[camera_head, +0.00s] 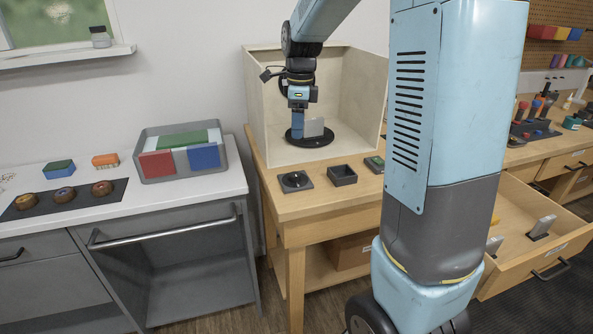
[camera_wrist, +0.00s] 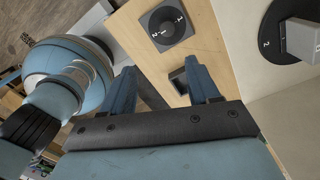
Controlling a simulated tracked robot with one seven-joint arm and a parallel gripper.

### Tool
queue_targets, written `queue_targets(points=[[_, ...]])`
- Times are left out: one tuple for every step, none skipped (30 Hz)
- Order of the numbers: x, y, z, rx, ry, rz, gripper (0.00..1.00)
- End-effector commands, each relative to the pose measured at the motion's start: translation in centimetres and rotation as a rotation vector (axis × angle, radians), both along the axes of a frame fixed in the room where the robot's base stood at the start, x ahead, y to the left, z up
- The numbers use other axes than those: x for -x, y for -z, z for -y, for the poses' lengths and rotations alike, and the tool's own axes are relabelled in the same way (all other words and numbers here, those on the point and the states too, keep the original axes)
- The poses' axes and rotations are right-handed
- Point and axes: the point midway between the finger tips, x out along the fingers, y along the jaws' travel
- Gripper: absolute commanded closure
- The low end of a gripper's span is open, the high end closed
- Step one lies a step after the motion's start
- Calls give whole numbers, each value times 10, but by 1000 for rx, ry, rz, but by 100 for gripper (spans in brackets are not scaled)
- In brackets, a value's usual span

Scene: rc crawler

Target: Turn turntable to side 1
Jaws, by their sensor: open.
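The turntable (camera_head: 310,141) is a black disc inside an open pale wooden box, with a grey block (camera_head: 313,127) standing on it. In the wrist view the turntable (camera_wrist: 277,36) is at the upper right, with a white "2" on its rim. A dark square dial (camera_head: 295,181) sits on the bench in front of the box; in the wrist view the dial (camera_wrist: 167,27) shows a round knob and white number marks. My gripper (camera_head: 298,134) hangs at the box, overlapping the disc in the head view. Its fingers (camera_wrist: 164,90) are open, with nothing held between them.
A small dark square bin (camera_head: 342,176) stands right of the dial, with a green-topped piece (camera_head: 374,164) beyond it. The wooden box walls (camera_head: 268,100) rise around the turntable. An open drawer (camera_head: 530,255) is at right.

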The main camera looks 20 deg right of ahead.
Motion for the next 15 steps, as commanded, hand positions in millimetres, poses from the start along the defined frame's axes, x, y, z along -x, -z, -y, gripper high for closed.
queue_targets(points=[[-9, 7, 0, 2, 53, -18, 40], [-12, 11, 0, 4, 83, -25, 40], [-16, 14, 0, 5, 118, -34, 40], [-19, 16, 0, 6, 140, -39, 40], [-21, 18, 0, 8, 159, -43, 40], [-23, 20, 0, 9, 177, -48, 40], [-24, 21, 0, 9, 188, -50, 40], [-25, 22, 0, 10, 197, -52, 40], [-26, 23, 0, 11, 205, -55, 40], [-26, 25, 0, 11, 210, -56, 40], [-27, 27, 0, 11, 213, -57, 40], [-27, 30, 0, 12, 215, -58, 40], [-26, 32, 0, 11, 215, -59, 40], [-26, 35, 0, 11, 215, -60, 40], [-26, 40, -1, 11, 215, -59, 40]])
